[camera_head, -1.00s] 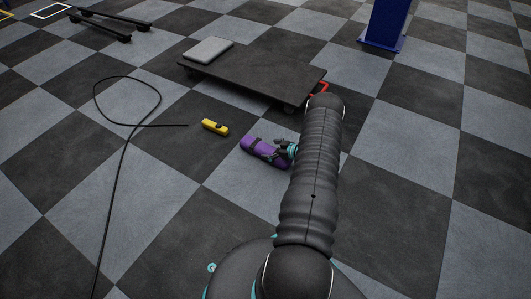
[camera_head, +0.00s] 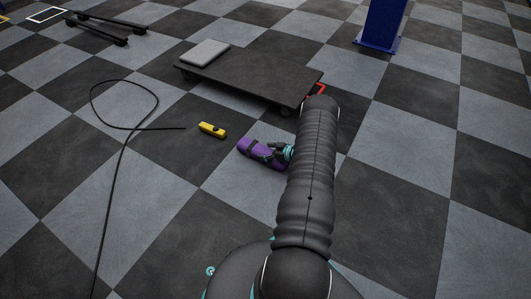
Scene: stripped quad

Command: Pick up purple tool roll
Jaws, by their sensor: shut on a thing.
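The purple tool roll (camera_head: 265,158) lies at the centre of the head view, just left of my arm, with a dark strap around it. My gripper (camera_head: 268,155) is at its right part and is shut on it. My arm hides part of the gripper and the right end of the roll. Whether the roll is clear of the floor cannot be told for sure.
A yellow device (camera_head: 212,130) lies on the floor left of the roll. A black cable (camera_head: 125,140) loops further left. A low dark wheeled platform (camera_head: 255,78) holding a grey slab (camera_head: 206,53) stands behind. A blue post (camera_head: 384,22) stands at the back right. Checkered floor is free on the right.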

